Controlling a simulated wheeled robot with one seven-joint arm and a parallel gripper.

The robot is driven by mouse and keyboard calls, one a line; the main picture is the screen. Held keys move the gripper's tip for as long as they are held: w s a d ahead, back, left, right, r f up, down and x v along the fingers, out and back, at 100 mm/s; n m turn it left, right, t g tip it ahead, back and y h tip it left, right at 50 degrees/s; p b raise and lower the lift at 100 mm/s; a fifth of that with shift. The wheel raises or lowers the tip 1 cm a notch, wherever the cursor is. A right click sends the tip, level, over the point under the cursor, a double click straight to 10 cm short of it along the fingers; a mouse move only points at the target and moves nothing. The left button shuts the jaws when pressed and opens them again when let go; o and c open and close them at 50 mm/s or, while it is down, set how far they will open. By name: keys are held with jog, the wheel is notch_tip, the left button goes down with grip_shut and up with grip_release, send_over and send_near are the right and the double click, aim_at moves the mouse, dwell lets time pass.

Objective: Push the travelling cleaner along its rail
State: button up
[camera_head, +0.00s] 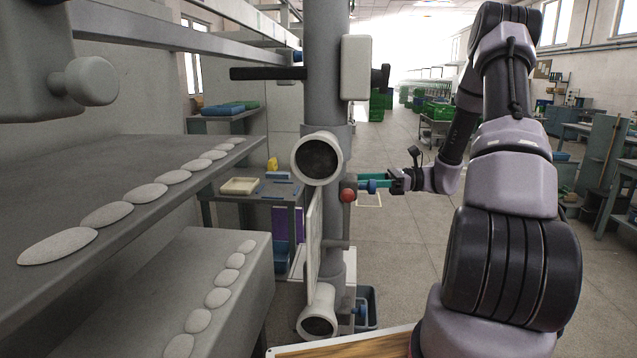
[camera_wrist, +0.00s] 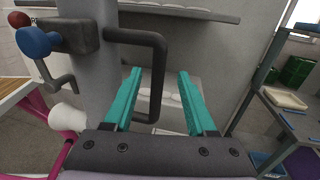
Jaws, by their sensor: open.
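The travelling cleaner is a tall grey column (camera_head: 325,105) with white-rimmed round nozzles (camera_head: 318,157), standing in the middle of the head view. A red ball knob (camera_head: 348,195) sticks out on its right side. In the wrist view its column (camera_wrist: 98,80) carries a black loop handle (camera_wrist: 158,85), a blue knob (camera_wrist: 38,41) and a red knob (camera_wrist: 18,19). My gripper (camera_head: 366,184), with teal fingers, points left at the column. In the wrist view my gripper (camera_wrist: 160,72) is open, with the handle's upright bar between the fingers; contact cannot be told.
Grey machine shelves with several pale discs (camera_head: 135,192) lie left of the column. Behind them stands a side table (camera_head: 255,199) with a tray (camera_head: 239,186). A blue-grey bin (camera_head: 369,305) is by the column's foot. The aisle floor (camera_head: 400,260) is open to the right.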

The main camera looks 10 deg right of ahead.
jog(key=w+a, duration=0.1)
jog(key=a, duration=0.8)
jog(key=shift+a, duration=0.3)
grip_shut()
dwell(1.0)
